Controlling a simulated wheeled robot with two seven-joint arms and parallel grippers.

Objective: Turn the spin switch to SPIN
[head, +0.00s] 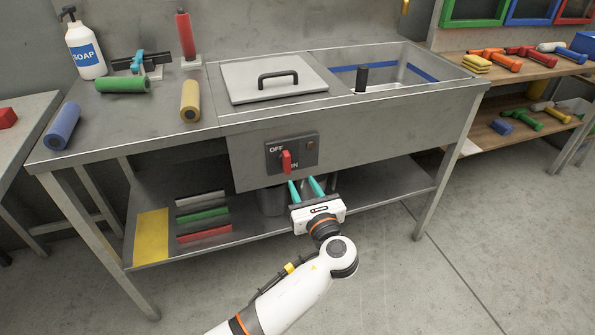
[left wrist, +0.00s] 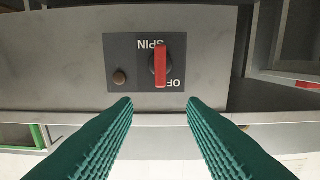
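The spin switch is a red lever (head: 287,162) on a dark panel (head: 300,142) on the front of the steel sink unit. OFF is printed at the panel's upper left and SPIN below. The lever stands upright in the head view and partly covers the lettering. In the left wrist view, which is upside down, the red lever (left wrist: 160,60) is also vertical, between the SPIN and OFF labels. My left gripper (head: 304,187) is open and empty, just below and in front of the panel. Its teal fingers (left wrist: 159,104) straddle the lever's line without touching it. My right gripper is not in view.
A round brown button (left wrist: 119,77) sits beside the lever. A lower shelf (head: 375,190) runs under the unit. A lid with a black handle (head: 278,78) and an open basin (head: 400,65) are on top. A soap bottle (head: 85,48) stands at left. The floor in front is clear.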

